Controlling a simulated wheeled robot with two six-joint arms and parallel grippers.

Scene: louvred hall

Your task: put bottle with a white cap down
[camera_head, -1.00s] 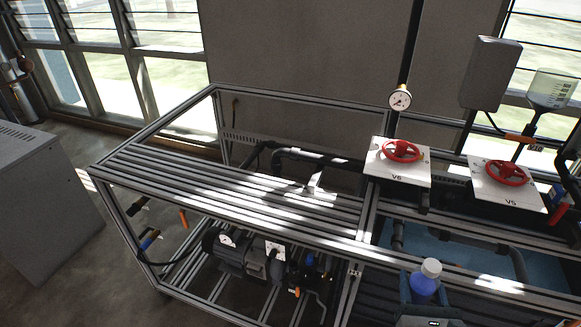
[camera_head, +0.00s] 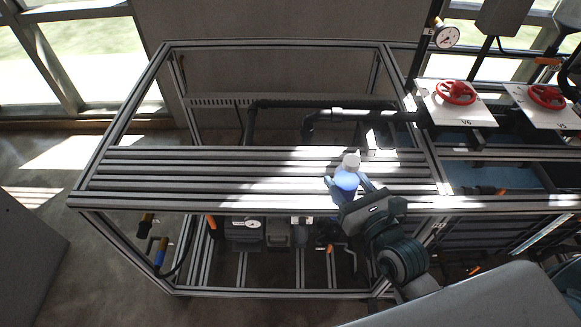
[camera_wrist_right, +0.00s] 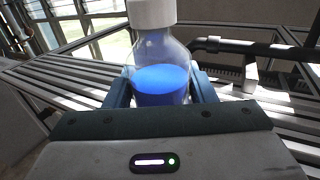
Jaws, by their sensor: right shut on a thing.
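The bottle with a white cap (camera_head: 346,179) holds blue liquid and is upright between the fingers of my right gripper (camera_head: 349,190). The gripper is shut on it. In the head view they are over the right part of the slatted rack top (camera_head: 230,183). In the right wrist view the bottle (camera_wrist_right: 161,72) stands between the two blue fingers, its cap cut by the top edge. Its base is hidden by the gripper, so I cannot tell whether it touches the slats. My left gripper is not in view.
The slats left of the bottle are bare. Black pipes (camera_head: 320,106) run behind the slats. Two red valve wheels on white plates, V6 (camera_head: 456,93) and V5 (camera_head: 547,97), and a gauge (camera_head: 446,37) are to the right. Pump equipment (camera_head: 245,232) sits below.

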